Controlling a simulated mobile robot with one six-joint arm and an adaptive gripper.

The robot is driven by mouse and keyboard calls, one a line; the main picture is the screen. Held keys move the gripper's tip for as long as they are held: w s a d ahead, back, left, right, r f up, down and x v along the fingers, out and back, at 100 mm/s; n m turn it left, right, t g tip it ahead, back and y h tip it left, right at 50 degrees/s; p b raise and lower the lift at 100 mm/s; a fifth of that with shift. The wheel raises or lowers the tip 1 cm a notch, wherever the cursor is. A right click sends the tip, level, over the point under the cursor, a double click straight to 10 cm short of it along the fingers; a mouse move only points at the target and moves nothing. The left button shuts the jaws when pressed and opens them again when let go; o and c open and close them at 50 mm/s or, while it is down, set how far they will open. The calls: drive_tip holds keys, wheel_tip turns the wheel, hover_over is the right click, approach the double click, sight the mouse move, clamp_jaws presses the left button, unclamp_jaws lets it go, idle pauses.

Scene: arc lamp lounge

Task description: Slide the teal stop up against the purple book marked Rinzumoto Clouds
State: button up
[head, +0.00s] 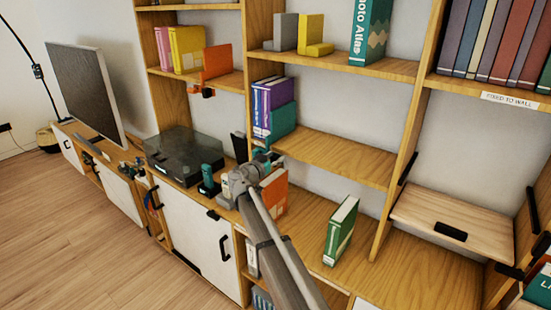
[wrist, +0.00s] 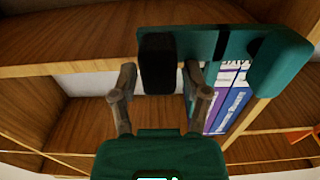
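In the head view the teal stop (head: 283,121) stands upright on the middle shelf, just right of and partly in front of the purple books (head: 262,93). I cannot tell whether it touches them. The spines of the purple books (wrist: 229,100) face me in the wrist view; their lettering is too small to read surely. My gripper (head: 248,158) is low in front of that shelf's left end. In the wrist view its finger links (wrist: 160,92) stand apart, with a black pad and a teal part above them. What lies between the fingertips is unclear.
The middle shelf (head: 335,159) is bare to the right of the stop. An orange book (head: 273,190) stands close below my gripper, and a green book (head: 341,231) stands farther right. Grey (head: 284,33) and yellow (head: 311,36) stops sit on the shelf above.

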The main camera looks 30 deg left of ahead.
idle(0.4)
drive_tip(key=s+a, duration=0.1)
drive_tip(key=s, duration=1.1)
drive_tip(key=shift+a, duration=0.4)
